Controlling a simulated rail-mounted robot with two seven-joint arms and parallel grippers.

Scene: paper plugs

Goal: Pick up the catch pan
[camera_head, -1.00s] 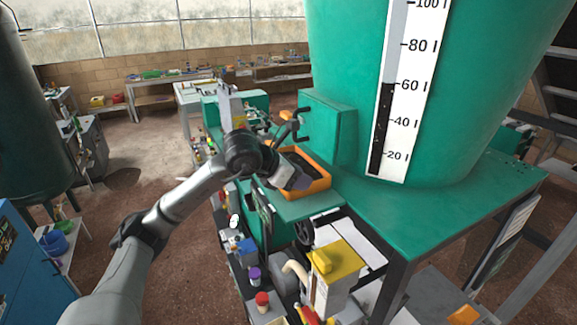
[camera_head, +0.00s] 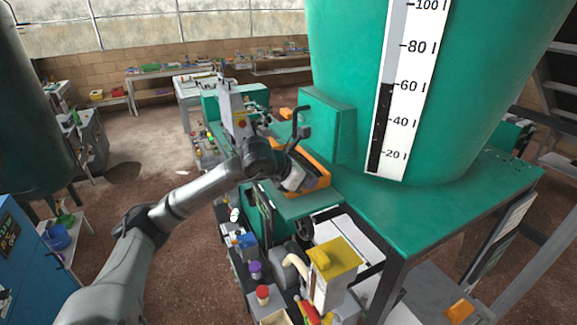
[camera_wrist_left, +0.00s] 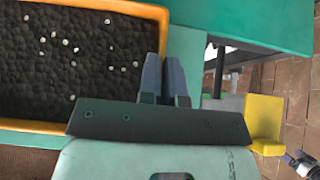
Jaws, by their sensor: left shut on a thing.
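The catch pan is a shallow orange-rimmed tray (camera_head: 322,181) on the green bench beside the big green tank. In the left wrist view the catch pan (camera_wrist_left: 95,6) is filled with dark grains and a few white bits. My left gripper (camera_head: 299,180) is at the pan, covering part of it in the head view. In the left wrist view my left gripper (camera_wrist_left: 165,62) has one finger on each side of the pan's right rim, shut on it. I cannot tell whether the pan is lifted off the bench. My right gripper is not in view.
The green tank (camera_head: 440,90) with a litre scale stands right behind the pan, with a green box (camera_head: 328,125) at its side. A machine with a yellow top (camera_head: 335,255) and several small bottles stand in front, below. Open floor lies to the left.

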